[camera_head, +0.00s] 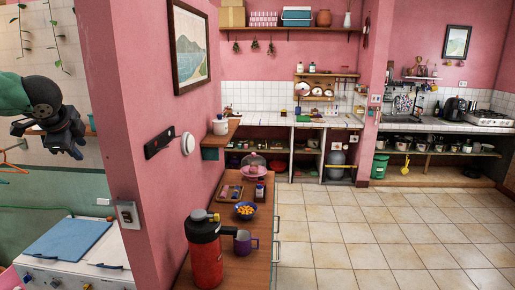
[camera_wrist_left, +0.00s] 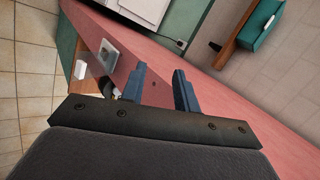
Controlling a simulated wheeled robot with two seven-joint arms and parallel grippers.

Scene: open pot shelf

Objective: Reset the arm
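My left arm comes in from the left edge of the head view, with a green link and a dark wrist. My left gripper (camera_head: 64,141) hangs in the air left of the pink wall, above the white appliance. In the left wrist view the two fingers of my left gripper (camera_wrist_left: 158,76) stand apart with nothing between them. The pink wall (camera_wrist_left: 230,100) shows beyond the fingers, and no contact is visible. My right arm and gripper are not in view.
The pink wall's near end (camera_head: 130,110) stands right of my left gripper. A wooden counter right of the wall bears a red flask (camera_head: 205,255) and a purple mug (camera_head: 245,243). The tiled floor (camera_head: 350,225) is clear.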

